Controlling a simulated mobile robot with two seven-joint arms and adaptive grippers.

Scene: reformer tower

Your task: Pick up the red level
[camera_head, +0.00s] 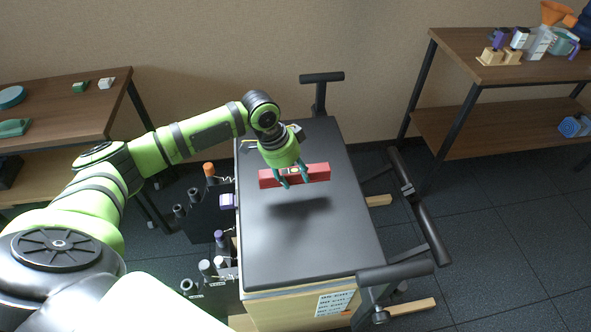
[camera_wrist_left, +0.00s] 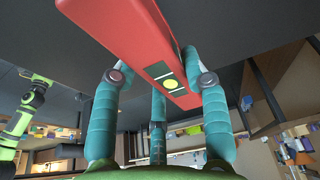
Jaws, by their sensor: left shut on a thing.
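The red level (camera_head: 318,172) is a long red bar, held level in the air above the black top of the reformer tower (camera_head: 300,240). Its shadow lies on that top, apart from it. My left gripper (camera_head: 294,178) comes down on the level from above and is shut on it near its middle. In the left wrist view the red level (camera_wrist_left: 128,32) crosses between the teal fingers (camera_wrist_left: 158,78), with its yellow-green vial showing. My right gripper is not in either view.
Bottles and tools (camera_head: 221,240) hang on the tower's left side. Black handle bars (camera_head: 420,205) stick out on its right. A wooden shelf (camera_head: 70,105) stands at the left and another shelf (camera_head: 490,75) with several objects at the back right. The black top is otherwise mostly clear.

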